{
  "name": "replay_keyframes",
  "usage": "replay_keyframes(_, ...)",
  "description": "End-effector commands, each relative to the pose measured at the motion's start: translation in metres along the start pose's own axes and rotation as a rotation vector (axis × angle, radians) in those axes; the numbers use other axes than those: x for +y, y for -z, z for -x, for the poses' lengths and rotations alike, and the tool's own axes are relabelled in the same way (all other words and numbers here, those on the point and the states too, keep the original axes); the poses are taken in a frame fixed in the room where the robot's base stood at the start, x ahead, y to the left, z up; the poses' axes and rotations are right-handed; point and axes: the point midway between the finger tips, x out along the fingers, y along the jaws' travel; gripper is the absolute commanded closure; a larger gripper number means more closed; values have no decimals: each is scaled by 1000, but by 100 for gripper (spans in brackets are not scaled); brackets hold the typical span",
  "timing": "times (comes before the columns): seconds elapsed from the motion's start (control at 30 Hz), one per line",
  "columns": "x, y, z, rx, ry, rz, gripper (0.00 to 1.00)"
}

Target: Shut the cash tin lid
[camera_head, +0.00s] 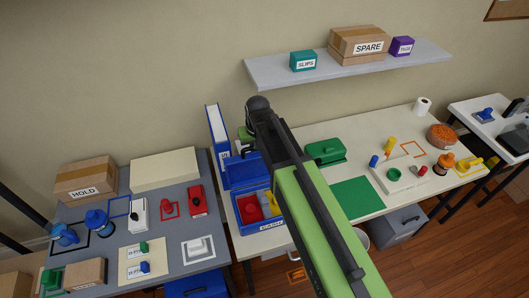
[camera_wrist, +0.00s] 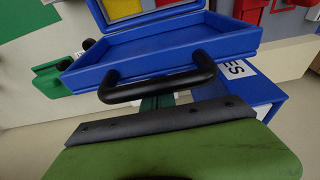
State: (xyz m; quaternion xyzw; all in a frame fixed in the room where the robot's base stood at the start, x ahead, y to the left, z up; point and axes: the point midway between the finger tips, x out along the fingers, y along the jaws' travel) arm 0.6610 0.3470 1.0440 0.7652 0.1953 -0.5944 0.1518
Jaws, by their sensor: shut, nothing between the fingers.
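The blue cash tin (camera_head: 268,225) stands open on the pale table, with a red and a yellow item inside. Its blue lid (camera_head: 241,173) is swung back on the far side, towards the wall. In the wrist view the lid (camera_wrist: 135,47) shows its shallow inside, with a black handle (camera_wrist: 160,83) on the edge nearest me. My gripper (camera_head: 246,140) is shut and empty, beyond the lid on its wall side. In the wrist view its green and dark end (camera_wrist: 165,135) is close to the handle, with a gap visible in the picture. Contact cannot be told.
A blue binder (camera_head: 217,131) stands just left of my gripper. A green case (camera_head: 325,151) and a green mat (camera_head: 357,198) lie to the right. The shelf (camera_head: 350,67) with boxes is above. A grey table (camera_head: 165,255) with several items is at left.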

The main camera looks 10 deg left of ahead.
Motion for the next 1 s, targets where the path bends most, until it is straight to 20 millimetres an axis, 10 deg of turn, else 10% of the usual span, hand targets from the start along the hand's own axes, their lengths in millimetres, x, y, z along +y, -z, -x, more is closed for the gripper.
replay_keyframes(1.0, -1, -40, 16, 0, 0, 1, 100)
